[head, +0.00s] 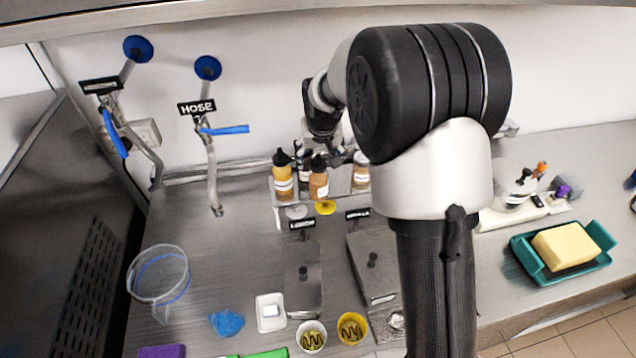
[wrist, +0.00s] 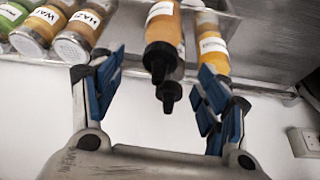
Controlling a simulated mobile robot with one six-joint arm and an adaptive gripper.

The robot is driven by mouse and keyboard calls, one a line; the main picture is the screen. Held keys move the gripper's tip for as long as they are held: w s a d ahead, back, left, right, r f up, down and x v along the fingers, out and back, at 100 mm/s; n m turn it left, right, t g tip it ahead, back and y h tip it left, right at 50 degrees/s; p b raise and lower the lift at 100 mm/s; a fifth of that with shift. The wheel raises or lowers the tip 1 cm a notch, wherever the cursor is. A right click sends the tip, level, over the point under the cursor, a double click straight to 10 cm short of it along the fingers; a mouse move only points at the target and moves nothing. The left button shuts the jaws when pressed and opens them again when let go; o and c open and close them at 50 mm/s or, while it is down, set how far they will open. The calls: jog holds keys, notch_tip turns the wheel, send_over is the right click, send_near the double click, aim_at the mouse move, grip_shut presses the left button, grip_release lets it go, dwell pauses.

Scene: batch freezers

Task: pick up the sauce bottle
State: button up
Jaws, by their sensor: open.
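The wrist view looks inverted. There an orange bottle with a black cap (wrist: 162,35) lies between and beyond the open fingers of my gripper (wrist: 162,72), with nothing clamped. A yellow bottle (wrist: 212,45) is beside it, close to the right finger. Which bottle is which across views I cannot tell.
Labelled jars (wrist: 80,35) stand near the left finger in the wrist view. Two steel lidded containers (head: 303,280) are in front of the rack. A hose tap (head: 213,165) is to the left. A teal tray (head: 528,258) with a yellow block (head: 566,246) is at right.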

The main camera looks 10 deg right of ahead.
aim_at(319, 162)
jog(key=x, duration=0.5)
jog(key=shift+f, duration=0.4)
jog(key=shift+r, duration=0.1)
grip_shut()
dwell(0.5)
